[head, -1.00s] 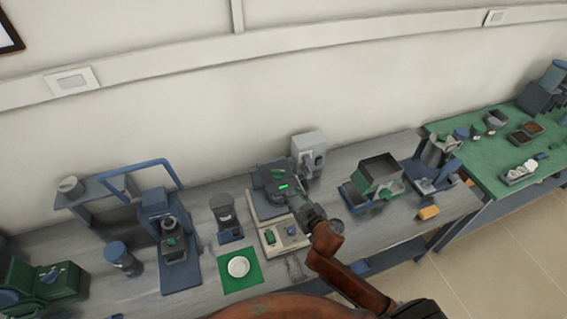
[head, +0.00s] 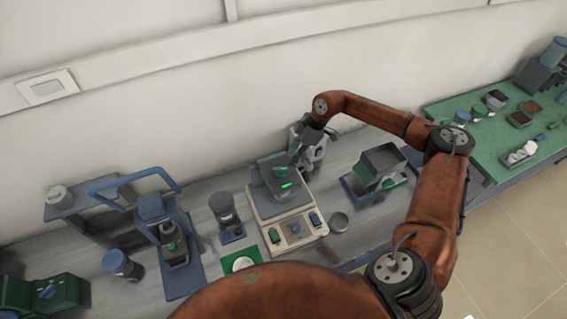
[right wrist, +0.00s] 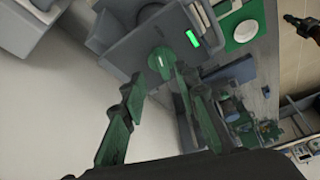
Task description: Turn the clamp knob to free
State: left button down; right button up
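A green knob (head: 280,171) with a white mark sits on the grey top of the device in the middle of the bench, beside a lit green display (head: 287,185). In the right wrist view the knob (right wrist: 159,61) is just beyond the fingertips, roughly between their lines. My right gripper (head: 297,152) is behind and right of the device in the head view. In its wrist view, its two green fingers (right wrist: 157,80) are apart with nothing between them; contact with the knob cannot be judged. A dark tool end, probably my left gripper (right wrist: 297,22), shows small at the right wrist view's upper right.
The device's front panel (head: 295,230) carries a green and a blue control. A grey unit (head: 313,150) stands close behind my right gripper. A dark box (head: 383,161) stands to the right, a dark jar (head: 224,209) and blue press (head: 153,207) to the left.

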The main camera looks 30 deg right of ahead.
aim_at(285, 168)
jog(key=p+x, duration=0.1)
jog(key=x, duration=0.5)
jog(key=shift+p, duration=0.35)
jog(key=shift+a+f, duration=0.1)
jog(key=shift+f, duration=0.2)
jog(key=shift+a+f, duration=0.1)
jog(key=shift+f, duration=0.15)
grip_shut()
